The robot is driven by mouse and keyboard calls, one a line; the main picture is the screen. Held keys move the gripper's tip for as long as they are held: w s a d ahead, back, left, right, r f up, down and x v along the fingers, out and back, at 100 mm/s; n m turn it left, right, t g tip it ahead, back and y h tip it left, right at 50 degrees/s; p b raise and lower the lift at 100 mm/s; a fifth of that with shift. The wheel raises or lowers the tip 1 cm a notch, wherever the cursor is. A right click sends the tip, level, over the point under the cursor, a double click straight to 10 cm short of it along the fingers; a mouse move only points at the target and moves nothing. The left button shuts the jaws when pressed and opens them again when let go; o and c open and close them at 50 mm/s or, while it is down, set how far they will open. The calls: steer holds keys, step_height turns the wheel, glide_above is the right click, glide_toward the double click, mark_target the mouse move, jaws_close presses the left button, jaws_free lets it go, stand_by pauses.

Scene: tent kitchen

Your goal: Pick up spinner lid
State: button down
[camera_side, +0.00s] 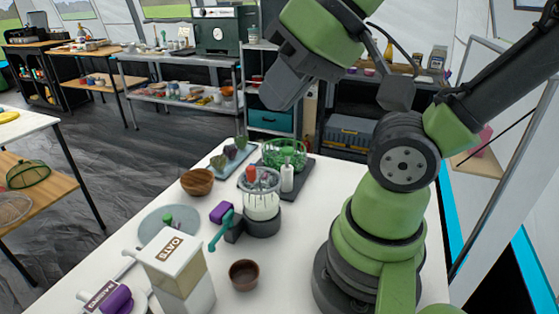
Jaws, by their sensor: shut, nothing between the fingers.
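A clear round lid-like piece (263,180) with a red knob tops a white vessel (262,205) on a dark round base; I take it for the spinner lid, but cannot be sure. A green openwork basket (285,153) stands just behind it on a dark tray. My gripper (284,92) is the dark end of the arm, high above the table over the basket area. It is shut and empty, apart from everything on the table. Its fingertips are hard to make out.
Around the vessel stand a wooden bowl (197,182), a small brown bowl (244,274), a turquoise-handled crank (221,231), a white bottle (287,172) and a tall boxy container (178,272). A pale plate (150,226) lies left. The white table (328,195) is clear right of the vessel.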

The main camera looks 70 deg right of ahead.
stand_by(0.3)
steer(key=c, duration=0.9)
jaws_free()
steer(key=n+g+h, duration=0.1)
steer(key=n+g, duration=0.5)
steer(key=n, duration=0.3)
glide_above(167, 216)
steer(key=f, duration=2.4)
steer(key=shift+s+d, duration=0.2)
steer(key=shift+s, duration=0.05)
steer(key=shift+m, duration=0.3)
steer(key=shift+w+a+f, duration=0.1)
steer(key=shift+a+f, duration=0.05)
steer(key=shift+f, duration=1.4)
steer(key=shift+w+a+f, duration=0.1)
steer(key=shift+f, duration=1.4)
